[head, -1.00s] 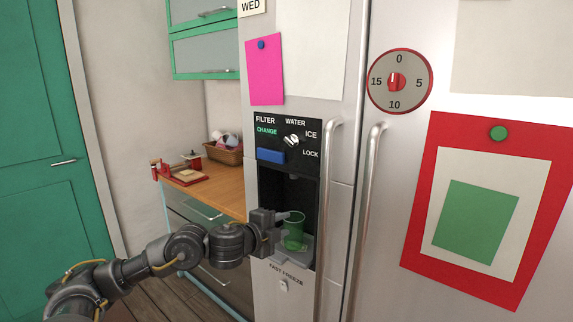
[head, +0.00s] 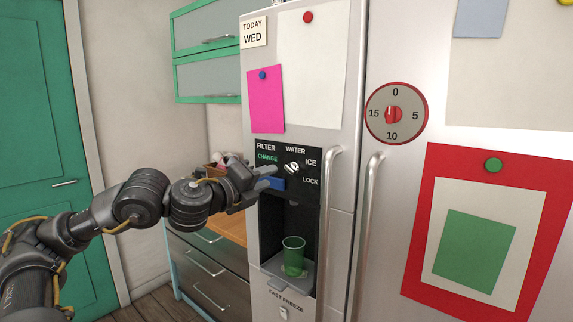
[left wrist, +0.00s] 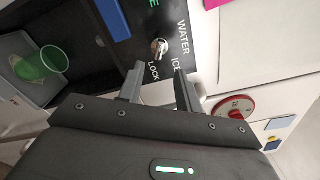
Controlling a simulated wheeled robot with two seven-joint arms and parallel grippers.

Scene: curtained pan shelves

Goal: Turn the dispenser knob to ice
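The dispenser knob (head: 291,167) is small and pale, on the black panel among the WATER, ICE and LOCK labels. I cannot tell exactly which label it points at. It also shows in the left wrist view (left wrist: 159,47), just beyond my fingertips. My left gripper (head: 269,177) is in front of the panel, left of the knob in the head view. In the left wrist view its two fingers (left wrist: 159,72) are apart with nothing between them, and the knob lies ahead of the gap. My right gripper is not in view.
A green cup (head: 293,256) stands in the dispenser bay below the panel. A blue paddle (head: 277,184) sits under the labels, close to my left fingers. Long door handles (head: 328,230) stick out to the right. A red-rimmed timer (head: 396,114) is on the right door.

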